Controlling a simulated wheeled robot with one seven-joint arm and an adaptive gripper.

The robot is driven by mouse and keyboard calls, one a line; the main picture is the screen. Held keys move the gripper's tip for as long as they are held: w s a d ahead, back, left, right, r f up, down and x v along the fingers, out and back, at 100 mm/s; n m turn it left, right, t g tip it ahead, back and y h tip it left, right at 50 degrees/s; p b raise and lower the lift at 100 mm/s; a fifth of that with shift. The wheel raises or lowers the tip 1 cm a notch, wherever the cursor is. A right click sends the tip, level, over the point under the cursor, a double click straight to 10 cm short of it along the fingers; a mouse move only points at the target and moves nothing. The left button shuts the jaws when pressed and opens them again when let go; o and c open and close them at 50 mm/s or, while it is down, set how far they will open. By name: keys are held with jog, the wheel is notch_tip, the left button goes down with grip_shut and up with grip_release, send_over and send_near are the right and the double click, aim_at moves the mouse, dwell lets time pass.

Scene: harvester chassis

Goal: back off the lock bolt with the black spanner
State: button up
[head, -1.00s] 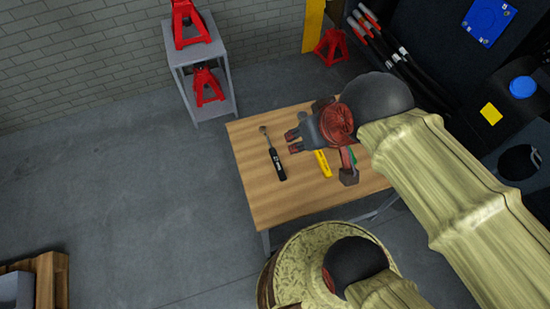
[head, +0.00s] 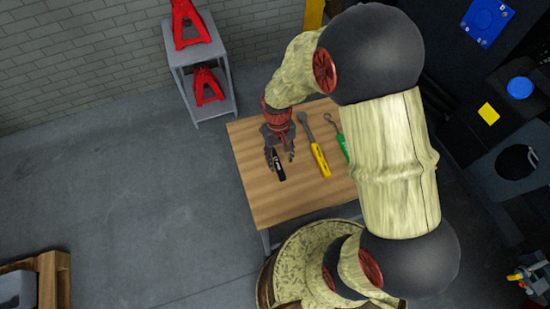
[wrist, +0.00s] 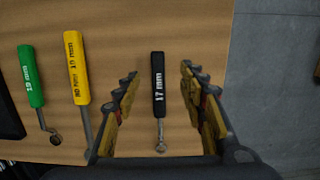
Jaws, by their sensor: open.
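The black spanner (head: 279,172) lies on the wooden table, its handle showing below my gripper in the head view. In the wrist view the black spanner (wrist: 158,85) is marked 17 mm and lies between my two fingers, its ring end towards my palm. My gripper (head: 279,160) is open above it, with a finger on each side; the wrist view also shows the gripper (wrist: 158,80) empty. Whether the fingertips touch the table cannot be told. I cannot make out the lock bolt in either view.
A yellow spanner (head: 320,160) and a green spanner (head: 342,145) lie to the right on the wooden table (head: 290,206). A grey stand (head: 203,58) with red jack stands (head: 208,86) is behind. Dark machinery (head: 490,120) is at right.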

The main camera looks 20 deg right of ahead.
aim_at(275, 158)
jog(key=shift+w+f, duration=1.2)
jog(key=shift+w, duration=0.05)
jog(key=w, duration=0.1)
jog(key=w+t, duration=0.1)
jog(key=w, duration=0.1)
jog(key=shift+w+r, duration=0.15)
jog(key=shift+r, duration=0.1)
jog(key=f, duration=0.2)
jog(key=f+b, duration=0.1)
jog(key=f, duration=0.2)
jog(key=f+b, duration=0.1)
jog(key=f, duration=0.1)
jog(key=shift+w+d+f, duration=0.25)
jog(key=c, duration=0.3)
jog(key=c, duration=0.8)
